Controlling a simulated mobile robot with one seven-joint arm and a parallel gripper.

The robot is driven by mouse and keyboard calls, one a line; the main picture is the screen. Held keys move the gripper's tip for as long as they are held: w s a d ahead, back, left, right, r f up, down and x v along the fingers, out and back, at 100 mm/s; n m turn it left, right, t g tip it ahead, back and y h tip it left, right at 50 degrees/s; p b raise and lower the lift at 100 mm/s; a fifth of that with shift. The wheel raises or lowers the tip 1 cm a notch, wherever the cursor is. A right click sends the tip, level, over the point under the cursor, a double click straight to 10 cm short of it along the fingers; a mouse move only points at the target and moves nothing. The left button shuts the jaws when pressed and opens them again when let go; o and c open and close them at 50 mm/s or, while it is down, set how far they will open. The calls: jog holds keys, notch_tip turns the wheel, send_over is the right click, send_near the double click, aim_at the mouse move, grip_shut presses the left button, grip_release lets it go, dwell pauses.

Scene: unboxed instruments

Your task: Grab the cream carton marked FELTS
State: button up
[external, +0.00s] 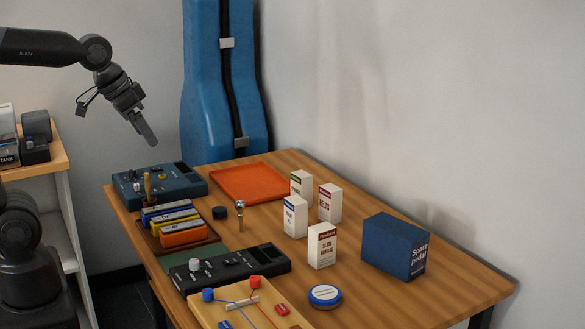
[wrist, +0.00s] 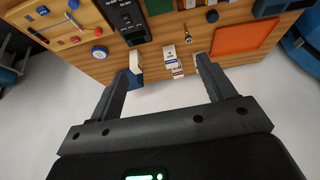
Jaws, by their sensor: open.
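The cream carton marked FELTS (external: 330,203) stands upright on the wooden table, with a dark red label band, at the back right of a small group of cartons. In the wrist view a carton with a red band (wrist: 178,72), apparently the same one, shows in the gap between my fingers, far beyond them. My gripper (external: 146,133) is open and empty, high in the air left of the table's back edge, well apart from the carton. It also shows in the wrist view (wrist: 163,70).
Similar cartons with green (external: 301,185), blue (external: 295,217) and brown-red (external: 321,246) bands stand close by. A dark blue box (external: 394,246) is to the right. An orange tray (external: 250,182), dark devices (external: 230,265) and a round tin (external: 325,296) surround them. The table's right corner is clear.

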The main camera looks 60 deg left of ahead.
jog(key=w, duration=1.2)
send_over(325, 191)
jog(key=s, duration=0.3)
notch_tip(325, 191, down, 19)
jog(key=shift+n+g, duration=0.3)
jog(key=shift+g, duration=0.2)
jog(key=x, duration=0.6)
jog(key=shift+w, duration=0.15)
jog(key=shift+w+a+x, duration=0.15)
jog(key=shift+x, duration=1.2)
jog(key=shift+w+a+x, duration=0.1)
jog(key=shift+a+x, duration=0.05)
jog(key=shift+x, duration=1.2)
jog(key=shift+r, duration=0.1)
jog(key=c, duration=1.1)
